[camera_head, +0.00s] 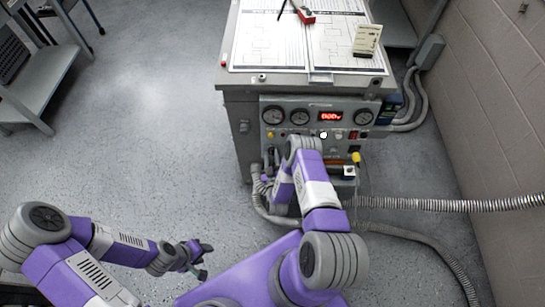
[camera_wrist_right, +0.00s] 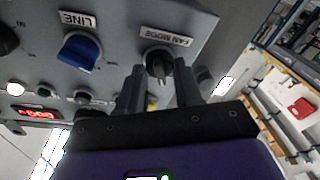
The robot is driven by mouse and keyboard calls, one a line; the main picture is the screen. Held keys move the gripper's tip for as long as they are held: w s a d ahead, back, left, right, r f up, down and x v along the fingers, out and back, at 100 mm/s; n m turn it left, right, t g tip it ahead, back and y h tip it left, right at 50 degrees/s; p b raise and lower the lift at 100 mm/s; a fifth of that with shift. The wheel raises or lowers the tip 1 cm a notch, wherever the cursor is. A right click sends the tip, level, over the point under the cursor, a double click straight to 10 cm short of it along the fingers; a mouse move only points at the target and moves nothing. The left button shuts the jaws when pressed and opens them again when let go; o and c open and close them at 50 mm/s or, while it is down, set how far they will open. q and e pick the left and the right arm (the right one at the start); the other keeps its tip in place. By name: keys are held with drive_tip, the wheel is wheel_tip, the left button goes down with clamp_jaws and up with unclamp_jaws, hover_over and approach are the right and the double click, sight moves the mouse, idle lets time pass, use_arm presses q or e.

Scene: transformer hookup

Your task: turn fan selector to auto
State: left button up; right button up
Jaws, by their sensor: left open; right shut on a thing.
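The fan selector (camera_wrist_right: 158,64) is a dark round knob under a FAN MODE label on the grey panel in the right wrist view. Its pointer position is hard to read. My right gripper (camera_wrist_right: 158,82) has a dark finger on either side of the knob and is shut on it. In the head view my right arm reaches the lower control panel (camera_head: 318,112) and hides the knob and fingertips. My left gripper (camera_head: 205,261) is open and empty, low over the floor, well away from the cabinet.
A blue LINE selector (camera_wrist_right: 80,52) sits beside the fan selector. A red lit display (camera_head: 330,116) and round gauges are on the panel.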

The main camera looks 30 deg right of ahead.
drive_tip(key=m+h, duration=0.1)
drive_tip(key=m, duration=0.4)
drive_tip(key=shift+a+m+g, duration=0.1)
drive_tip(key=shift+m+g, duration=0.2)
drive_tip(key=shift+m, duration=0.1)
drive_tip(key=shift+f+m+h, duration=0.1)
drive_tip(key=shift+m+h, duration=0.2)
drive_tip(key=shift+h, duration=0.1)
drive_tip(key=o, duration=1)
drive_tip(key=shift+p+v, duration=3.75)
drive_tip(key=shift+p, duration=1.3)
